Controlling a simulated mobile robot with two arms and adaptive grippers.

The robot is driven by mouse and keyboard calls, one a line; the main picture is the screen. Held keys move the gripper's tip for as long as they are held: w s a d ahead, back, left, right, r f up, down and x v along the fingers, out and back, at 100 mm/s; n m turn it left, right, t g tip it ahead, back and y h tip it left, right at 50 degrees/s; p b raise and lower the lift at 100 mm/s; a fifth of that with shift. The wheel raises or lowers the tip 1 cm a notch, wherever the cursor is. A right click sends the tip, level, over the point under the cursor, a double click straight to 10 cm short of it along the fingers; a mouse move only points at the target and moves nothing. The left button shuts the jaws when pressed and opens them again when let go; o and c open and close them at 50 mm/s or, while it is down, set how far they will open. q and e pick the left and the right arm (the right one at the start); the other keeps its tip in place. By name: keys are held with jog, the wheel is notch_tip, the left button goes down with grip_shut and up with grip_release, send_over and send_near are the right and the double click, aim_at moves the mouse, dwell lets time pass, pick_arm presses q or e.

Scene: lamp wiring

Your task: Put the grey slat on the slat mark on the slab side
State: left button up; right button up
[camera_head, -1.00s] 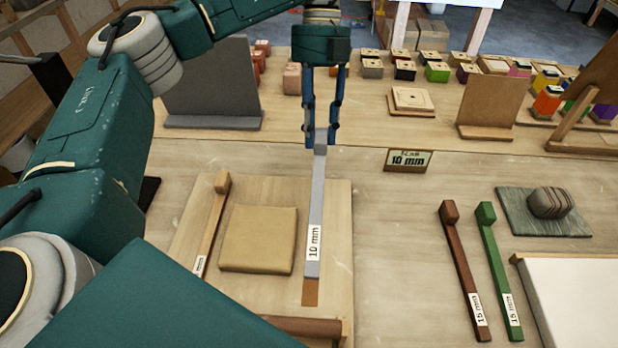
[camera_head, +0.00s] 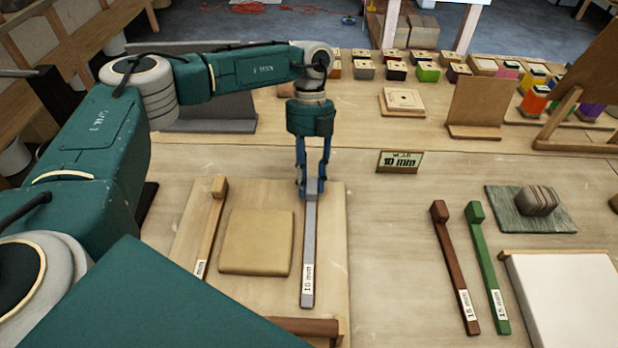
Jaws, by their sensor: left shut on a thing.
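The grey slat (camera_head: 309,250), labelled 10 mm, lies lengthwise at the right side of the tan slab (camera_head: 257,241) on the wooden board (camera_head: 335,270). My left gripper (camera_head: 311,190) is shut on the block at the slat's far end. The slat looks level and at or very near the board surface; I cannot tell whether it touches. The slat mark is not visible now, with the slat over that area. A light wooden slat (camera_head: 213,220) lies on the slab's left side. My right gripper is not in view.
A brown slat (camera_head: 455,265) and a green slat (camera_head: 487,265) labelled 15 mm lie to the right. A 10 mm sign (camera_head: 399,161) stands behind. A striped stone (camera_head: 538,201) rests on a green plate. A brown bar (camera_head: 305,326) crosses the board's near edge.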

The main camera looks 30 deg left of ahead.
pick_arm(q)
jog(key=o, duration=1.2)
jog(key=shift+f, duration=0.1)
jog(key=shift+o, duration=0.2)
jog(key=shift+r, duration=0.2)
jog(key=shift+w+r, duration=0.15)
jog(key=shift+r, duration=0.15)
jog(key=b+v, duration=0.3)
jog(key=v, duration=0.8)
jog(key=shift+r, duration=0.15)
